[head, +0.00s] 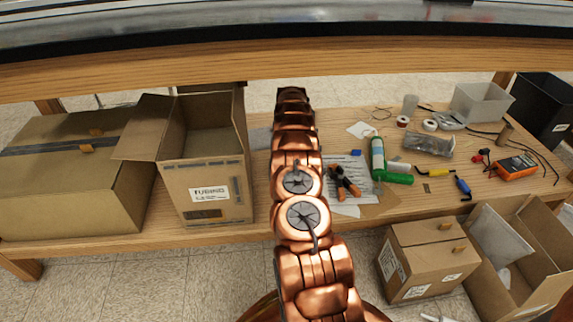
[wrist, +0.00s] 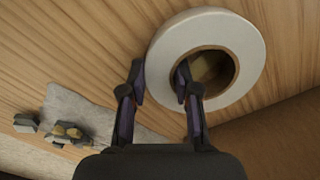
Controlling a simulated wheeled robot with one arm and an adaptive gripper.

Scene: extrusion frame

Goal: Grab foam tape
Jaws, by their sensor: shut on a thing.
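The foam tape is a wide white roll (wrist: 251,48) with a brown core, at the upper middle of the wrist view. My gripper (wrist: 160,73) is shut on its left rim. One finger reaches into the core hole and the other is on the outside of the roll. The roll lies against or just above a wooden surface; I cannot tell which. In the head view my arm stretches away over the table, and the gripper and this roll are hidden.
An open cardboard box (head: 208,180) stands left of my arm, with a closed box (head: 62,190) further left. Pliers (head: 343,183), a green bottle (head: 377,157) and an orange meter (head: 514,167) lie to the right. The wooden shelf edge (head: 150,72) crosses above.

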